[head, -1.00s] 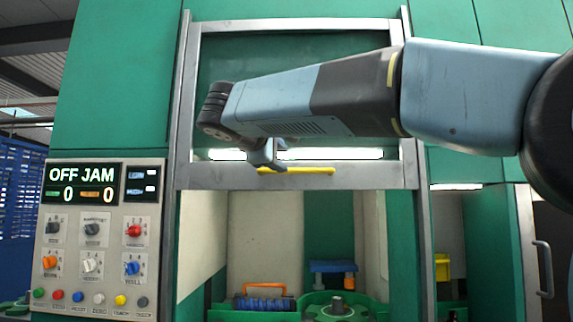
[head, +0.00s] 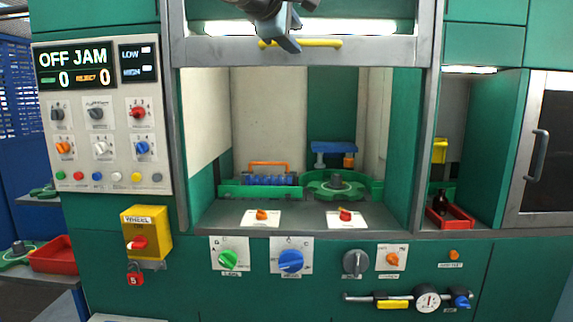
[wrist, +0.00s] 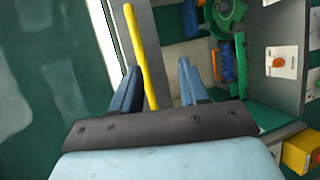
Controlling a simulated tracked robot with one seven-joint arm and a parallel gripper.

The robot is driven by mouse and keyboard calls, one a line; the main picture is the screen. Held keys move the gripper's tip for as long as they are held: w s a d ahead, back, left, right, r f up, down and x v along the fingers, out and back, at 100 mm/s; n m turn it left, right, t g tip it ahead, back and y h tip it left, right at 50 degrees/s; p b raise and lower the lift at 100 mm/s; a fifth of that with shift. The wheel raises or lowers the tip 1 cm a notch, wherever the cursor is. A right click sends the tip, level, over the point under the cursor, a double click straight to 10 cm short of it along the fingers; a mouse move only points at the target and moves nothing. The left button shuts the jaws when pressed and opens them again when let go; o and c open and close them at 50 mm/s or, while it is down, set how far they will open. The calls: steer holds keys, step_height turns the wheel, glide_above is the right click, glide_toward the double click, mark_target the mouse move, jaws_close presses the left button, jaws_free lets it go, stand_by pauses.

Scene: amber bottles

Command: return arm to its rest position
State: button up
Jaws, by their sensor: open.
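My gripper (head: 290,40) hangs at the top of the head view, in front of the yellow handle (head: 322,43) on the framed hatch. In the wrist view my gripper (wrist: 158,68) has its two blue fingers apart. The yellow handle (wrist: 140,60) runs between them in the picture, nearer the left finger. I cannot tell whether a finger touches it. The hatch's bottom rail (head: 370,48) sits above the open bay. Most of my arm is outside the head view.
The bay holds a green wheel (head: 338,187), an orange-handled blue part (head: 268,178) and a blue stand (head: 333,150). A control panel (head: 100,120) reading "OFF JAM" is at left. Knobs and a gauge (head: 427,298) line the front. A red tray (head: 450,216) is at right.

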steer(key=s+d+f+m+g+y, duration=0.1)
steer(key=s+d+f+m+g, duration=0.25)
steer(key=d+f, duration=0.75)
steer(key=s+d+f+m+g+y, duration=0.1)
steer(key=s+d+f+m+y, duration=0.1)
steer(key=s+f, duration=0.4)
steer(key=s+d+f+m+g+y, duration=0.1)
steer(key=s+d+f+m, duration=0.3)
steer(key=f, duration=0.8)
steer(key=s+d+f+m+g+y, duration=0.2)
steer(key=s+d+f+m, duration=0.2)
steer(key=s+f, duration=0.4)
steer(key=shift+s+d+f+y, duration=0.2)
steer(key=shift+d+f+y, duration=0.15)
steer(key=shift+d, duration=0.5)
